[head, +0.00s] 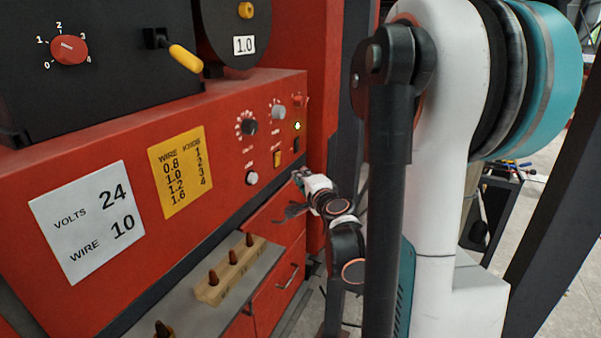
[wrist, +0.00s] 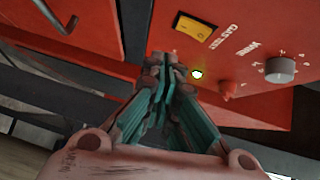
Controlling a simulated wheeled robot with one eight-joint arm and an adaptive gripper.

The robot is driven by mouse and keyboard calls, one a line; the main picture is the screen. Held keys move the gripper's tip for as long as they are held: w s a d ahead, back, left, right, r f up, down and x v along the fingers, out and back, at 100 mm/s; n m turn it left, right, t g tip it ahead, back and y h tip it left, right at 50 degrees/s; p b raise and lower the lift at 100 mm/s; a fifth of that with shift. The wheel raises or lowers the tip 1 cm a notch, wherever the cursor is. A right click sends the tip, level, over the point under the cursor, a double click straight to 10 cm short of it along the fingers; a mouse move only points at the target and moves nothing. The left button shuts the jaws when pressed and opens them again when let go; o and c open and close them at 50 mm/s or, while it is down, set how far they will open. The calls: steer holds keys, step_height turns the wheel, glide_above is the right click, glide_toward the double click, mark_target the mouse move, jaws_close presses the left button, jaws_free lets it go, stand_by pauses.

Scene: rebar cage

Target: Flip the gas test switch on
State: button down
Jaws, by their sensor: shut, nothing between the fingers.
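The gas test switch (wrist: 194,27) is a yellow rocker in a dark frame, beside the GAS TEST label in the wrist view. It also shows in the head view as a small yellow rocker (head: 277,158) on the red panel, below a grey knob. I cannot tell its on or off position. My gripper (head: 298,177) is shut and empty, below and a little right of the switch in the head view. In the wrist view my gripper's tips (wrist: 158,60) are together, beside and below the switch. They appear apart from it.
A lit indicator (head: 298,126) and a black switch (head: 296,145) sit right of the yellow rocker. A light knob (head: 252,178) is at its lower left. A shelf with a wooden peg block (head: 230,270) and red drawers (head: 276,283) are below the panel.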

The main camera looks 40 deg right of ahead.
steer(key=v, duration=0.7)
steer(key=shift+s+f, duration=0.3)
steer(key=shift+f, duration=0.3)
